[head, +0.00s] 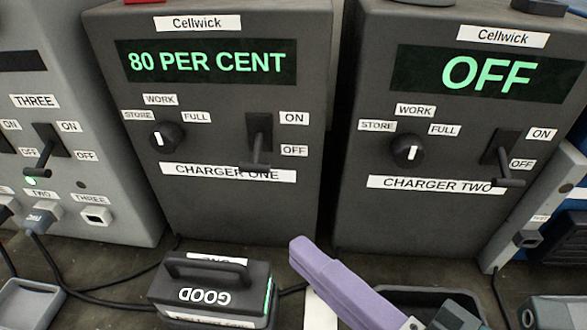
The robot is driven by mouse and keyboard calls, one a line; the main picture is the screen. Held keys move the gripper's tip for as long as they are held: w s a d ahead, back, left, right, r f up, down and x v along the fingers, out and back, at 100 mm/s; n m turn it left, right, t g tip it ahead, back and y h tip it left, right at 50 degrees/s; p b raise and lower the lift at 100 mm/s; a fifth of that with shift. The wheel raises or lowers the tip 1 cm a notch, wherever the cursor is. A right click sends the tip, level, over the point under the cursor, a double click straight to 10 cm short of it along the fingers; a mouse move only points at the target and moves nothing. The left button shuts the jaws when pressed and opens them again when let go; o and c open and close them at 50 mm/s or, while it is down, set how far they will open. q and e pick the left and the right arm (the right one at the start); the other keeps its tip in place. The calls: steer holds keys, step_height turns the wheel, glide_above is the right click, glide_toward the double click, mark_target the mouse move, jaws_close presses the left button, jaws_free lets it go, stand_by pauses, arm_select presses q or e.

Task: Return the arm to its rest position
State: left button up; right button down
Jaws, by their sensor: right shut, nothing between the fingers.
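My right gripper (306,258) comes in from the lower right. Its long purple fingers are shut and empty, pointing up and left above the bench, in front of the gap between the two chargers. The fingers look clear of the battery (212,276) on their left. Charger one (215,215) reads "80 PER CENT" in green, and its lever (257,150) hangs down. Charger two (420,225) reads "OFF", with its lever (503,165) also down. My left gripper is not in view.
The dark battery has a top handle and an upside-down "GOOD" label. A grey switch box (110,150) with cables stands at the left. A grey tray (30,305) lies at the lower left. A dark tray (400,292) is partly hidden behind my gripper.

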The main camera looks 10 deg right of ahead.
steer(key=shift+v, duration=0.8)
steer(key=w+d+f+m+g+h+p, duration=0.1)
steer(key=w+d+m+g+h+p, duration=0.15)
steer(key=d+m+h, duration=0.6)
steer(key=s+d+m+g+y+p, duration=0.1)
steer(key=s+d+m+g, duration=0.2)
steer(key=s+m+g, duration=0.8)
step_height(320, 180, up, 38)
steer(key=t+p, duration=0.2)
steer(key=p, duration=3.6)
steer(key=shift+w+f+m, duration=0.2)
steer(key=shift+w+m, duration=0.15)
steer(key=shift+w, duration=0.05)
